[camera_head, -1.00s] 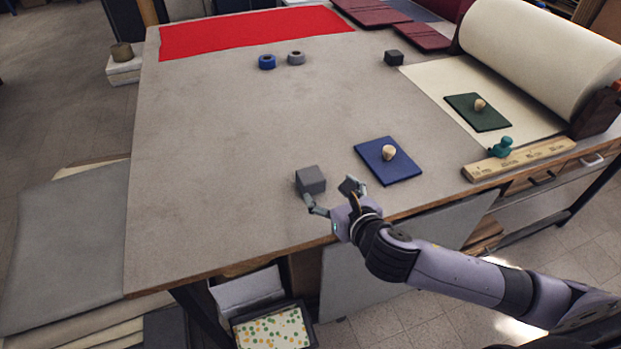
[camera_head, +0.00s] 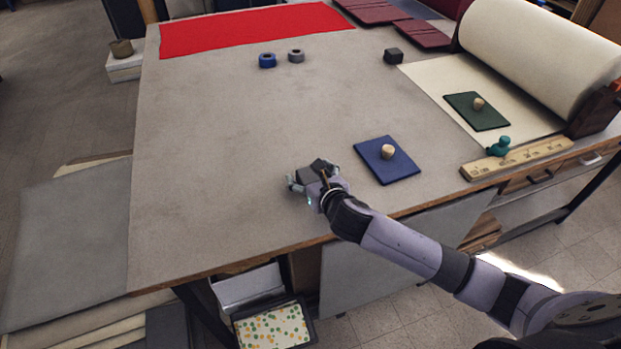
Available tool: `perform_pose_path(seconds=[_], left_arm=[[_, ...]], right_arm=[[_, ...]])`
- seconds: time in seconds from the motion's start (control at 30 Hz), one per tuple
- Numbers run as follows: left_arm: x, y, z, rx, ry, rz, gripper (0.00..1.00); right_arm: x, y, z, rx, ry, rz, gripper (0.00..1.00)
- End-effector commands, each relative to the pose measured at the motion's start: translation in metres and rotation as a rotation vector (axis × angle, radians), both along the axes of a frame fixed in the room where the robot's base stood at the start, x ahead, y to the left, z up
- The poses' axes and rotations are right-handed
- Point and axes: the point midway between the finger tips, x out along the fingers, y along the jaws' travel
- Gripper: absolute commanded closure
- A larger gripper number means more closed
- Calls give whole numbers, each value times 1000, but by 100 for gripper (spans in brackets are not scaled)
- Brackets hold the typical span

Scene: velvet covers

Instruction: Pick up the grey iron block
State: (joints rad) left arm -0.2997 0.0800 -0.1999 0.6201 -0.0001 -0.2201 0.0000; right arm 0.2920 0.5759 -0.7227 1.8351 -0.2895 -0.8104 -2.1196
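The grey iron block (camera_head: 307,174) sits near the table's front edge, left of the blue pad. It is partly hidden by my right gripper. My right gripper (camera_head: 313,178) has come in from the lower right, with one finger at the block's left side and the other beyond its right side. Its fingers are spread wider than the block; contact cannot be made out. A dark piece shows between the fingers, moving with the gripper. My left gripper is not in view.
A blue pad (camera_head: 401,168) with a wooden knob lies close to the right. A wooden ruler (camera_head: 520,160) lies farther right. A blue ring (camera_head: 267,61), a grey ring (camera_head: 296,56) and a dark cube (camera_head: 393,56) stand at the back. The table's left and middle are clear.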

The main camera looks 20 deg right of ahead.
Motion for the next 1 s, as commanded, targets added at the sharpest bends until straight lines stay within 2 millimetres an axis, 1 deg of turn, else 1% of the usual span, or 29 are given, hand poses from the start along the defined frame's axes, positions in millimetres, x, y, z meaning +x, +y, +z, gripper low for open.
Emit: perform_pose_path(seconds=[0.1, 0.13, 1.0], left_arm=[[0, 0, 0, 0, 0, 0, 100], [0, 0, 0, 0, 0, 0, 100], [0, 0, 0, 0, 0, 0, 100]], right_arm=[[0, 0, 0, 0, 0, 0, 27], [0, 0, 0, 0, 0, 0, 28], [-1, 0, 0, 0, 1, 0, 86]])
